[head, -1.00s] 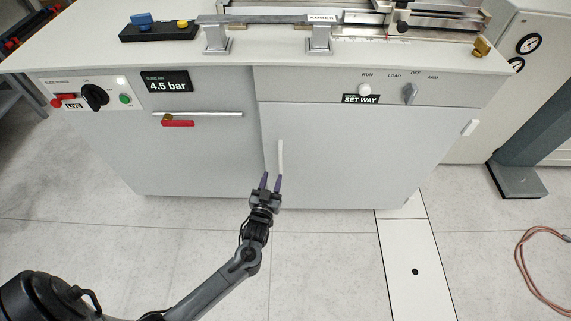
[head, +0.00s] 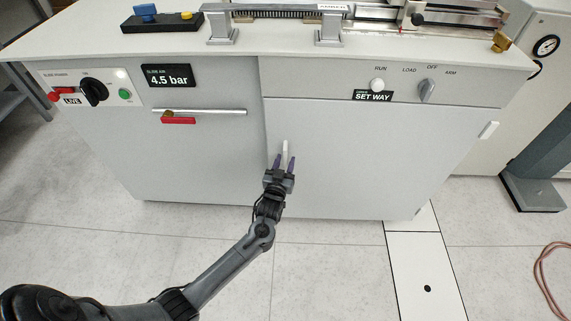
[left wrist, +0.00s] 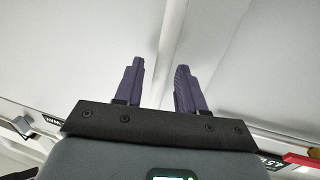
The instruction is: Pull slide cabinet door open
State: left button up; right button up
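The slide cabinet door (head: 375,155) is the large light grey panel on the right of the cabinet front, and it looks shut. Its white vertical handle (head: 285,149) is near the door's left edge. My left gripper (head: 284,162) is at the handle's lower part, with one purple finger on each side. The fingers are open. In the left wrist view the pale handle bar (left wrist: 172,38) runs between the spread fingertips of my left gripper (left wrist: 160,62). I cannot tell whether either finger touches it. The handle's lower end is hidden by the gripper. My right gripper is not in view.
A horizontal rail (head: 215,111) with a red tag (head: 178,120) is on the left panel. A control panel with a black knob (head: 95,92) is above. A grey selector (head: 427,89) is above the door. The floor (head: 330,260) in front is clear.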

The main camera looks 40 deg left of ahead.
pick_arm(q)
jog(key=shift+w+a+f, duration=0.1)
jog(key=shift+w+a, duration=0.1)
jog(key=shift+w, duration=0.2)
jog(key=shift+c, duration=0.4)
grip_shut()
